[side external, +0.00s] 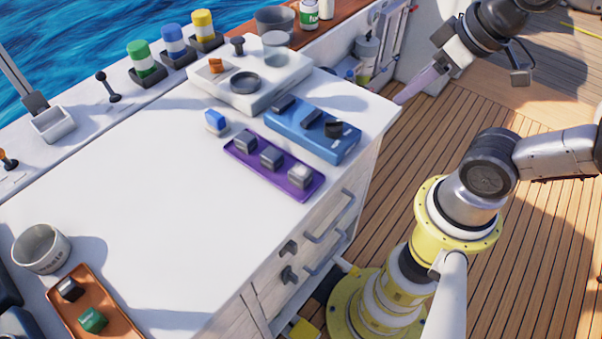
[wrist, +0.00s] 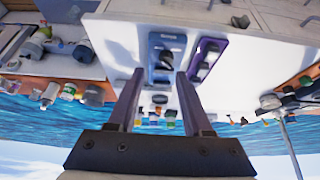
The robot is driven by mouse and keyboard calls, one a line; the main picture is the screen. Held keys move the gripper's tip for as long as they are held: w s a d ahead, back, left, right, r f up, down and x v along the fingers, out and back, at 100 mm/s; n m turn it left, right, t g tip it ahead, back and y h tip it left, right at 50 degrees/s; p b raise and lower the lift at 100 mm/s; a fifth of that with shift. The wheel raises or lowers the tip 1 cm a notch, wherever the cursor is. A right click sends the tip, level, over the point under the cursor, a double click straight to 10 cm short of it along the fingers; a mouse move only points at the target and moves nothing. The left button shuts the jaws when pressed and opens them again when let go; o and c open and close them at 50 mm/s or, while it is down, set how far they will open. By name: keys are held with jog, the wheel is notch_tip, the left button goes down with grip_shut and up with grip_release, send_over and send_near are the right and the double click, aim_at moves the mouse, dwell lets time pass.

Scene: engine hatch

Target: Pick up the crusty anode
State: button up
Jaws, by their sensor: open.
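A purple tray (side external: 262,182) on the white bench top holds a row of grey blocks. The block nearest the bench edge (side external: 299,175) looks paler and rougher on top, perhaps the crusty anode. A blue tray (side external: 345,153) beside it holds dark pieces, one of them a black block (side external: 334,129); I cannot tell for certain which piece is the anode. My gripper (side external: 403,98) is up at the right, beyond the bench corner and apart from both trays. In the wrist view my gripper (wrist: 158,75) is open and empty, with the blue tray (wrist: 153,45) and purple tray (wrist: 219,45) beyond its fingers.
A white unit (side external: 280,92) with a round dark recess stands behind the blue tray. A small blue-and-white block (side external: 215,121) lies beside the trays. An orange tray (side external: 65,314) and a grey round bowl (side external: 40,248) are at lower left. The middle of the bench is clear.

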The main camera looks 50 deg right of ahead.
dwell(0.4)
jog(key=o, duration=0.6)
jog(key=shift+c, duration=0.2)
jog(key=n+g+y, duration=0.1)
jog(key=n+g, duration=0.5)
jog(key=n, duration=1.2)
send_over(301, 170)
jog(key=f, duration=1)
jog(key=shift+s+d+f, duration=0.15)
jog(key=shift+d+f, duration=0.05)
jog(key=shift+d, duration=0.15)
jog(key=shift+a+f, duration=0.15)
jog(key=shift+f, duration=1.45)
jog(key=shift+a+f, duration=0.15)
jog(key=shift+f, duration=1.4)
